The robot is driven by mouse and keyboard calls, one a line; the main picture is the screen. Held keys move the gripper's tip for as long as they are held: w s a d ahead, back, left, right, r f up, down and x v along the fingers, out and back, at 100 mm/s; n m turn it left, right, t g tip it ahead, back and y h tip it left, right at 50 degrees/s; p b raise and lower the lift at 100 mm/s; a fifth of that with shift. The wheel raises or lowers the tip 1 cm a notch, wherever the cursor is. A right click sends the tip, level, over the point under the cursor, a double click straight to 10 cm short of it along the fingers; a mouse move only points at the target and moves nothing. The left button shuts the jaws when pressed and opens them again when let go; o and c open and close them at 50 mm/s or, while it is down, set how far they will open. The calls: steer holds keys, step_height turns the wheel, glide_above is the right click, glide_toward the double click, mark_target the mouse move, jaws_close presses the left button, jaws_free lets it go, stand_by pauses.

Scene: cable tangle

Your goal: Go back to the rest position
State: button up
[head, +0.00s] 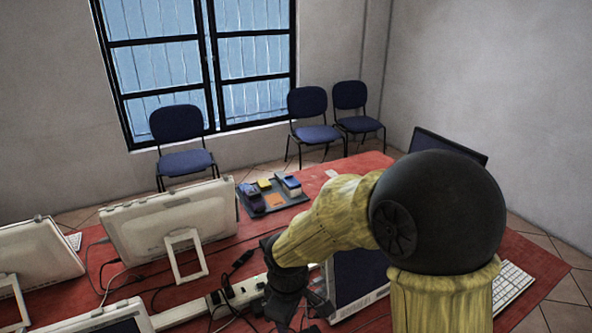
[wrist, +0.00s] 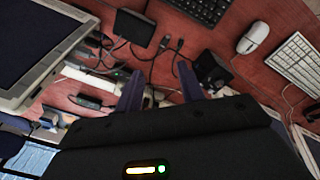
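My gripper (wrist: 160,84) is low over the red table in the wrist view, its two fingers apart with nothing seen held between them. In the head view my gripper (head: 290,302) is at the lower middle, beside the white power strip (head: 243,292); its fingers are hard to make out there. Black cables (wrist: 153,68) run across the table just past the fingertips in the wrist view. A black plug or adapter (head: 242,260) lies behind the strip. I cannot tell whether the fingers touch any cable.
White-backed monitors (head: 150,215) stand at left, and a dark-screened monitor (head: 358,275) stands close to the right of my gripper. A keyboard (head: 512,284) lies at right. A desk organiser (head: 272,196) sits at the back. Blue chairs (head: 180,140) stand beyond the table.

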steer(key=s+d+r+m+t, duration=0.1)
steer(key=s+d+m, duration=0.1)
steer(key=d+m, duration=0.4)
steer(key=s+d+r+m, duration=0.1)
steer(key=s+d+m, duration=0.2)
steer(key=d+m, duration=0.4)
steer(key=d, duration=0.4)
steer(key=shift+s+d+m+t, duration=0.2)
steer(key=shift+s+m+t, duration=0.1)
steer(key=shift+t, duration=0.1)
steer(key=shift+w+a, duration=0.1)
